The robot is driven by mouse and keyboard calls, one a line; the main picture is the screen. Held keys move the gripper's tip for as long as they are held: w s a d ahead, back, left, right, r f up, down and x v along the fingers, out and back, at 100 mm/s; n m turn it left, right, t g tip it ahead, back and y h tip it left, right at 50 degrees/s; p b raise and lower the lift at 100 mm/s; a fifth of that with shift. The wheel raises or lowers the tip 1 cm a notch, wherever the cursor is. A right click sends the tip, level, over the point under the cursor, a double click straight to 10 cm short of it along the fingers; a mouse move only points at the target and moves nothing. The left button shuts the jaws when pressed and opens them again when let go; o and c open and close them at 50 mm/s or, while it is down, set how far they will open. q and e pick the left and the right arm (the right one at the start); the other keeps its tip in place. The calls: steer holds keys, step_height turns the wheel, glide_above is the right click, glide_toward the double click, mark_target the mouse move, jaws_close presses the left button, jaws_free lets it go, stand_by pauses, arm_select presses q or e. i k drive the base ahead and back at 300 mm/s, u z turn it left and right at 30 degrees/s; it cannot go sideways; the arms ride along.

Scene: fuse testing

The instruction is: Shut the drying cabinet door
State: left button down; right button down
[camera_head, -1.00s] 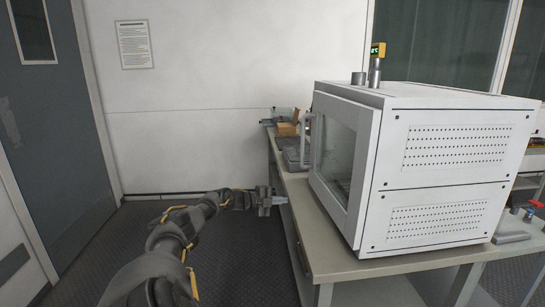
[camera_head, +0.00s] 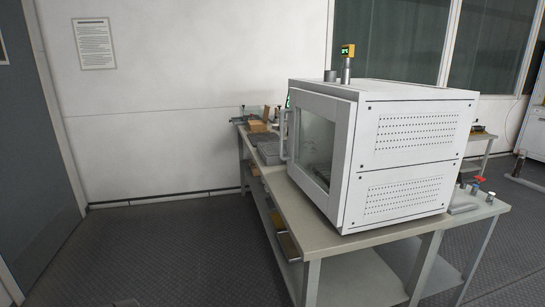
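The white drying cabinet (camera_head: 355,155) stands on a grey bench in the head view, with its perforated side panel towards me. Its door (camera_head: 320,150), with a dark window and a white bar handle (camera_head: 285,135), faces left and lies against or very near the cabinet front. I cannot tell from this angle whether a small gap is left.
The bench (camera_head: 345,242) has open shelf space below. A grey tray and small boxes (camera_head: 258,126) lie at its far end. Fittings with red and blue tops (camera_head: 478,182) stand at the right end. The floor (camera_head: 170,245) to the left is clear.

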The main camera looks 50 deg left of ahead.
mark_target(342, 111)
steer(key=k, duration=0.65)
steer(key=u, duration=0.55)
steer(key=i, duration=0.5)
steer(key=u, duration=0.7)
steer(key=i, duration=0.75)
steer(key=z, duration=0.6)
steer(key=i, duration=0.4)
steer(key=z, duration=0.45)
